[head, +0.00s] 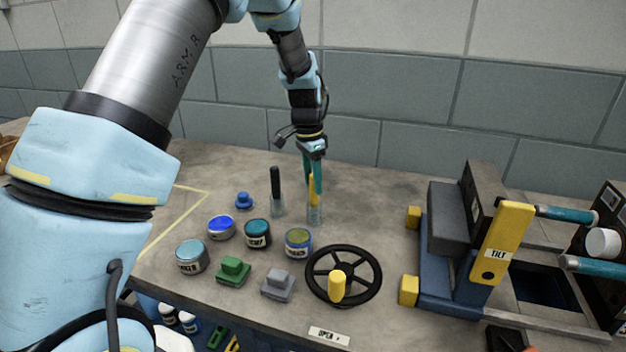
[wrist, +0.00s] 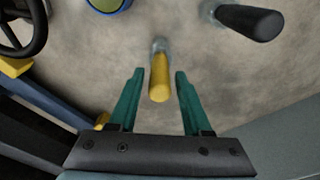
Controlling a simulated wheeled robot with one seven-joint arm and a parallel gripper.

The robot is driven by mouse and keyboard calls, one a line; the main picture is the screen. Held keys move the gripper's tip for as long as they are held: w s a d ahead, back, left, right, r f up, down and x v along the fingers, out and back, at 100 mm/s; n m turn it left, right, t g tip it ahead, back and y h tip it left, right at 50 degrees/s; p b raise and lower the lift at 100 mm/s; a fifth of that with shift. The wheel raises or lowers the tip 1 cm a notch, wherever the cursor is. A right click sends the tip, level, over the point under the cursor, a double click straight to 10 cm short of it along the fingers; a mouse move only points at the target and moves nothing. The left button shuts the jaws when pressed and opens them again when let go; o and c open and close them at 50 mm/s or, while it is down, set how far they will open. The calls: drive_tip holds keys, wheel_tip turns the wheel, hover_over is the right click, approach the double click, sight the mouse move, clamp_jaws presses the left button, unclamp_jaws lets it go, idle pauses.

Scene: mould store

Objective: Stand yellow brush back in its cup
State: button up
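The yellow brush (head: 313,190) stands about upright in a clear cup (head: 315,216) on the bench. In the wrist view the yellow brush (wrist: 160,80) lies between the fingertips, with gaps on both sides. The cup (wrist: 160,45) shows only partly beyond it. My gripper (head: 312,186) points down over the brush, its teal fingers on either side of the handle. In the wrist view my gripper (wrist: 160,74) is open and holds nothing.
A black-handled brush (head: 275,183) stands in another clear cup just left. Several paint pots (head: 257,233), a green block (head: 233,271), a grey block (head: 278,284) and a black handwheel (head: 343,275) lie in front. A blue-and-yellow tilting fixture (head: 470,250) stands at right. Bare bench lies behind the cups.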

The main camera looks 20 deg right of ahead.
drive_tip(key=shift+o, duration=1.1)
drive_tip(key=shift+r, duration=0.1)
wheel_tip(320, 180, up, 11)
drive_tip(key=a+b, duration=0.1)
drive_tip(key=shift+f, duration=0.2)
drive_tip(key=shift+s, duration=0.1)
